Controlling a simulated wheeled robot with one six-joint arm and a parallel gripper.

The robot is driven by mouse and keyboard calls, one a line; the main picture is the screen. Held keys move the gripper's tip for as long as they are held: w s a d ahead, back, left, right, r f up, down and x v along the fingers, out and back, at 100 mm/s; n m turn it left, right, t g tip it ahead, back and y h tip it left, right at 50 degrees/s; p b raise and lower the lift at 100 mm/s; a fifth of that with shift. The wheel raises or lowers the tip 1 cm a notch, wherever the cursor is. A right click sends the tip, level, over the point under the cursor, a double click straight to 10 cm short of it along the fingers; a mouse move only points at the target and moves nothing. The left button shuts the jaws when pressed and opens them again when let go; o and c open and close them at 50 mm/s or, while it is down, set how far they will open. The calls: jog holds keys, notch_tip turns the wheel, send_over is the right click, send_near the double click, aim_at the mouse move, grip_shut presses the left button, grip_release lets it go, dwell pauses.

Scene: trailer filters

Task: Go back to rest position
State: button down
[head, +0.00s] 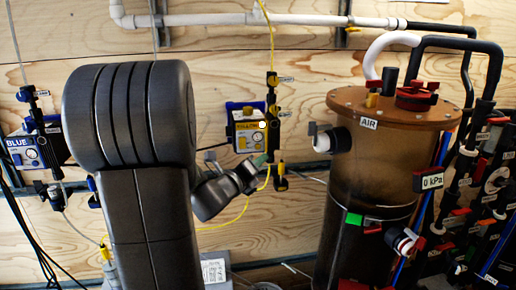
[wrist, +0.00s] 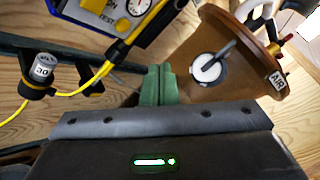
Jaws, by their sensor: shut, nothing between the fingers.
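My gripper (wrist: 158,84) shows in the wrist view as two green fingers pressed together, with nothing between them. In the head view my gripper (head: 261,160) is small and partly hidden beside the yellow-labelled box, right of my large grey arm links. From the picture I cannot tell whether it touches the box or the yellow hose. The arm is bent, with its wrist hanging in front of the plywood wall.
A brown cylindrical tank (head: 375,150) labelled AIR stands right of my gripper. The yellow-labelled box (head: 247,137) and the BLUE box (head: 30,152) hang on the wall. A yellow hose (wrist: 75,92) passes left of the fingers. Valves crowd the right edge.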

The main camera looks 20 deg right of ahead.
jog(key=w+p, duration=0.1)
jog(key=p, duration=0.2)
jog(key=shift+w+d+r+p, duration=0.1)
jog(key=shift+d+r+p, duration=0.1)
jog(key=shift+p, duration=0.1)
jog(key=p, duration=0.2)
jog(key=shift+a+p, duration=0.1)
jog(key=shift+p, duration=0.2)
jog(key=s+b, duration=0.1)
jog(key=s, duration=0.1)
jog(key=s+a+b, duration=0.1)
jog(key=s, duration=0.2)
jog(key=shift+a+f+b, duration=0.1)
jog(key=shift+f+b, duration=0.1)
jog(key=shift+b, duration=0.1)
jog(key=shift+w, duration=0.1)
